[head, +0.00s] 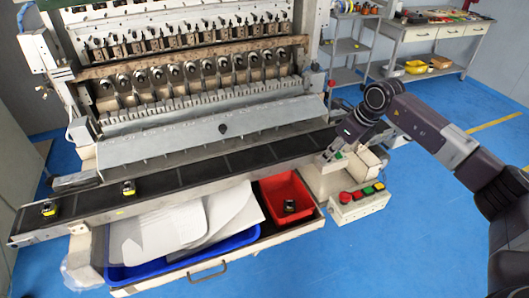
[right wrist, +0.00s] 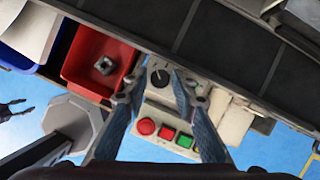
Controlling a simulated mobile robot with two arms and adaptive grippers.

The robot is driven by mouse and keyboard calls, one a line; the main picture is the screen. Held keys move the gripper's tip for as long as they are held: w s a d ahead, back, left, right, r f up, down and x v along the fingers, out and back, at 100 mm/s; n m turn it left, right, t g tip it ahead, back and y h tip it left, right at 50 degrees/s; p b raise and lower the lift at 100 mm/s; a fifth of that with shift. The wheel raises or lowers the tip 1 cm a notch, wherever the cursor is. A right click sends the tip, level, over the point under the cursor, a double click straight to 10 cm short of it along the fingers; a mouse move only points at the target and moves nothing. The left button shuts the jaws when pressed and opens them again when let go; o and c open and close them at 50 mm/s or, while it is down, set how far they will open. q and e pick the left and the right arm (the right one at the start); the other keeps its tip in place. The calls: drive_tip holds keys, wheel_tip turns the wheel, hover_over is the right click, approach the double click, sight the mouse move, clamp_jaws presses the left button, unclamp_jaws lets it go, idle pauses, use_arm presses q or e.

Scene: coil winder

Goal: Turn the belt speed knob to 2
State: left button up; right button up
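The belt speed knob (right wrist: 160,77) is a dark round knob on a pale control box (head: 350,207) at the right end of the conveyor. My right gripper (right wrist: 157,88) is over the box, its fingers apart on either side of the knob in the right wrist view. I see a gap at both sides and cannot tell whether either finger touches. The knob's scale is too small to read. In the head view my right gripper (head: 336,155) hides the knob. A small dark shape at the right wrist view's left edge may be my left gripper; its state is unclear.
Red and green push buttons, including a red button (right wrist: 147,126), sit just below the knob. The belt (head: 180,178) carries two small parts at left. A red bin (head: 272,196) and a blue tray (head: 245,236) lie in the drawer. Floor is clear at right.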

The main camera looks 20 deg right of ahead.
drive_tip(key=m+p, duration=0.1)
drive_tip(key=m+h+p, duration=0.1)
drive_tip(key=shift+s+a+r+m+p, duration=0.1)
drive_tip(key=shift+r+m+p, duration=0.05)
drive_tip(key=shift+m+p, duration=0.15)
drive_tip(key=m+p, duration=0.2)
drive_tip(key=m+h+p, duration=0.1)
drive_tip(key=m+p, duration=0.1)
drive_tip(key=p, duration=0.1)
drive_tip(key=m+h+p, duration=0.1)
drive_tip(key=m+p, duration=0.1)
drive_tip(key=shift+a+r, duration=0.15)
drive_tip(key=shift+a, duration=0.15)
drive_tip(key=shift+s+r+b, duration=0.1)
drive_tip(key=shift+r+b, duration=0.15)
drive_tip(key=shift+b, duration=0.35)
drive_tip(key=d+b+v, duration=0.1)
drive_tip(key=b+v, duration=0.1)
drive_tip(key=v, duration=0.5)
drive_tip(key=a+f+n+y, duration=0.25)
drive_tip(key=a+y, duration=0.45)
drive_tip(key=a, duration=1.3)
drive_tip(key=s+a+r+m+t+y, duration=0.1)
drive_tip(key=a+r+y, duration=0.2)
drive_tip(key=a, duration=0.3)
drive_tip(key=s+a+r+t+y, duration=0.1)
drive_tip(key=a+r+y, duration=0.2)
drive_tip(key=a, duration=0.3)
drive_tip(key=shift+s+a+m, duration=0.35)
drive_tip(key=shift+s+a, duration=0.05)
